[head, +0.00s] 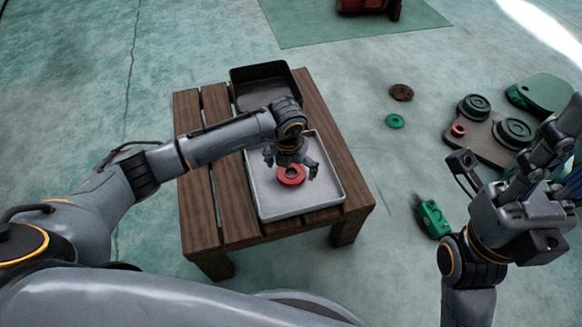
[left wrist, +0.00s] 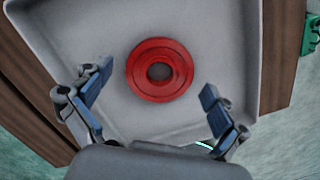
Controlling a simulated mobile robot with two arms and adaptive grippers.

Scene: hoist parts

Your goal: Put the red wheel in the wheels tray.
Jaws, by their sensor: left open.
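The red wheel (head: 291,175) lies flat in the light grey tray (head: 325,202) on the wooden table. In the left wrist view the red wheel (left wrist: 161,70) rests on the floor of the grey tray (left wrist: 215,25), inside its walls. My left gripper (head: 290,165) is above the tray, over the wheel.
A black tray (head: 287,91) stands at the table's (head: 205,205) far side. On the floor at right lie a brown wheel (head: 401,92), a green ring (head: 395,121), a green block (head: 433,218) and a brown plate (head: 480,140) with dark wheels.

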